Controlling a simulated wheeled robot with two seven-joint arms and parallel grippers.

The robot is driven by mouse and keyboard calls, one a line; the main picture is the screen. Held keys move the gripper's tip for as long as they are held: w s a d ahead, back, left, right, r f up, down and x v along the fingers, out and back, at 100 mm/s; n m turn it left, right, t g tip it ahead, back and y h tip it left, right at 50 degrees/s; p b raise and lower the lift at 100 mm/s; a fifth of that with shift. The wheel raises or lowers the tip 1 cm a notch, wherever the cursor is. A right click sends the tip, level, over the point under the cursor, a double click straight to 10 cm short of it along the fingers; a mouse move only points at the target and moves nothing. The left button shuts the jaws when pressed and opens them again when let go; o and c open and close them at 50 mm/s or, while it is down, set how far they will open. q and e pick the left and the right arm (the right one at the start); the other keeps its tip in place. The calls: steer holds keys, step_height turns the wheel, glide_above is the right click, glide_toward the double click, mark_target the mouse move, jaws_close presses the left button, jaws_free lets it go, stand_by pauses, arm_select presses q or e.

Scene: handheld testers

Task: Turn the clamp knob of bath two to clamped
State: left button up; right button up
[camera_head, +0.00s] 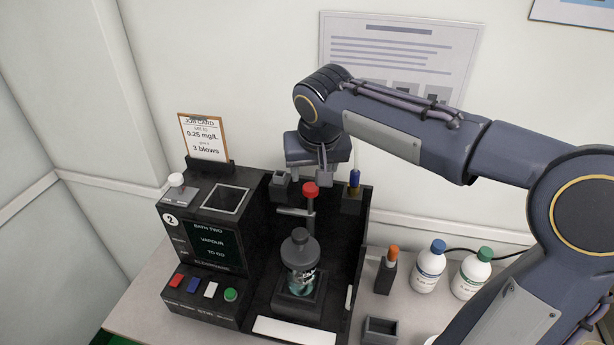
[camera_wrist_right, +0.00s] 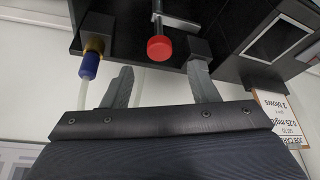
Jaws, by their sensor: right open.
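Bath two (camera_head: 205,235) is a dark unit with a "BATH TWO" screen reading "VAPOUR TO GO". A red knob (camera_head: 310,190), which looks like the clamp knob, tops an upright post with a grey cross arm, above a dark-capped glass bottle (camera_head: 300,262). In the right wrist view the red knob (camera_wrist_right: 160,47) shows between and just beyond the fingertips. My right gripper (camera_head: 322,172) is open and empty, behind and slightly above the knob, apart from it as far as I can tell. My left gripper is out of view.
A job card (camera_head: 203,138) stands at the back left. A white-topped knob (camera_head: 176,180) sits on the unit. A blue-topped part (camera_head: 354,182) stands right of the red knob. Blue-capped (camera_head: 429,266) and green-capped (camera_head: 471,273) bottles stand at right, near my arm.

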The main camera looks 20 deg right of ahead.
mark_target(311, 187)
steer(key=x, duration=0.6)
steer(key=shift+f, duration=0.1)
steer(key=shift+c, duration=0.4)
jaws_close()
